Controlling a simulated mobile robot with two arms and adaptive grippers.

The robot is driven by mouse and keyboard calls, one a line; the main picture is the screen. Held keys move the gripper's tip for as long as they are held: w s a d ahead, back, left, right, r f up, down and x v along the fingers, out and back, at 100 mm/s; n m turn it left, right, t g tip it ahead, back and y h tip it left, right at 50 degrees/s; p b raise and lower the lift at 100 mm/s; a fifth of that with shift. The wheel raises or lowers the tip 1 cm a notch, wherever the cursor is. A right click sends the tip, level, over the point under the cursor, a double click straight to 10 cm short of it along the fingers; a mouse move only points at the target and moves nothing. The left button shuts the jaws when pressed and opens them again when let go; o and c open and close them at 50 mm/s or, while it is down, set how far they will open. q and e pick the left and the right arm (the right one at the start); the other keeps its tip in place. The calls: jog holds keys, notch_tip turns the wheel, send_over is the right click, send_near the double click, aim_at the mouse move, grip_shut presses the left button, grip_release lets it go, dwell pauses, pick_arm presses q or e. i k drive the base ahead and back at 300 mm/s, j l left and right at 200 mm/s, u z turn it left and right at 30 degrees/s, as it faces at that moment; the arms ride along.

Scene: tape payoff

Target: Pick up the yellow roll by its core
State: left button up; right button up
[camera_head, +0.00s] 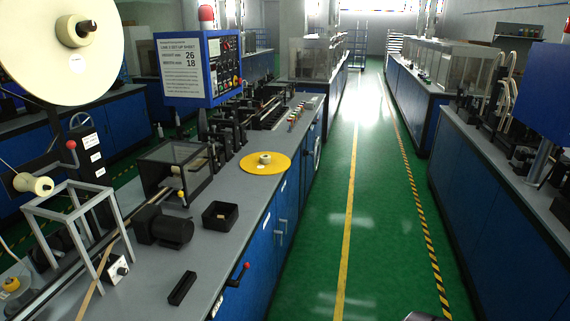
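The yellow roll (264,168) lies flat on the grey counter top (232,185), close to the counter's right edge by the aisle. It is a thin yellow disc with a small pale core (265,158) standing up at its centre. The core's top and front are in plain sight, and nothing covers the roll. Neither of my grippers shows clearly in the head view. A small dark shape cut off at the bottom edge may be part of me, but I cannot tell.
A black open box (220,215) and a black block (182,288) sit nearer on the counter. A clear-sided guard box (175,167) and a control panel (200,68) stand to the left. A large cream reel (50,50) hangs upper left. The green aisle (330,220) is free.

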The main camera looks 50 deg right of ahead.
aim_at(264, 163)
jog(key=z, duration=1.45)
jog(key=k, duration=0.15)
jog(key=k+u, duration=0.25)
jog(key=u, duration=0.2)
jog(key=k+j+u, duration=0.15)
jog(key=u, duration=0.3)
jog(key=i+l, duration=0.2)
jog(key=i+l+u, duration=0.1)
jog(key=l, duration=0.3)
jog(key=i+l, duration=0.25)
jog(key=i+l+u, duration=0.15)
jog(key=l, duration=0.25)
jog(key=i+l, duration=0.15)
jog(key=l, duration=0.2)
